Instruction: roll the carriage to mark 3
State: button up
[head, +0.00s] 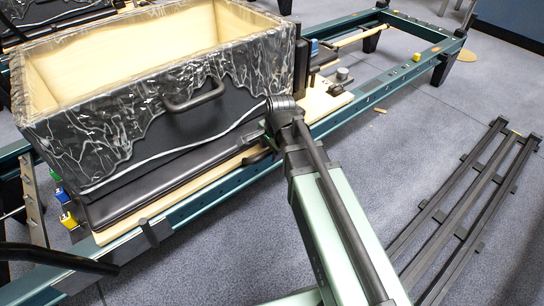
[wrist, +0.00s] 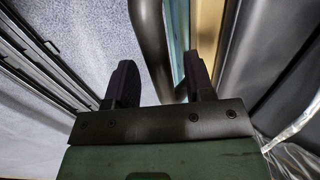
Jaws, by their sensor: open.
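The carriage, a black padded platform on a pale wooden base (head: 170,199), sits on the teal rails of the reformer frame (head: 385,89). A large open wooden box (head: 75,125) with a black-and-white marbled covering rests on it. My gripper (head: 263,139) is beside the carriage's near side and is partly hidden by my own arm. In the wrist view my gripper (wrist: 158,65) is open, with a dark curved bar (wrist: 151,45) showing between its fingers. Whether the bar touches a finger I cannot tell. I cannot make out mark 3.
Coloured pieces (head: 64,205) hang at the left end. A dark slatted rack (head: 470,200) lies on the floor at right. The grey floor (head: 400,135) between rack and frame is mostly clear.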

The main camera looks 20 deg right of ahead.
jog(key=shift+r, duration=0.1)
grip_shut()
jog(key=shift+d, duration=0.1)
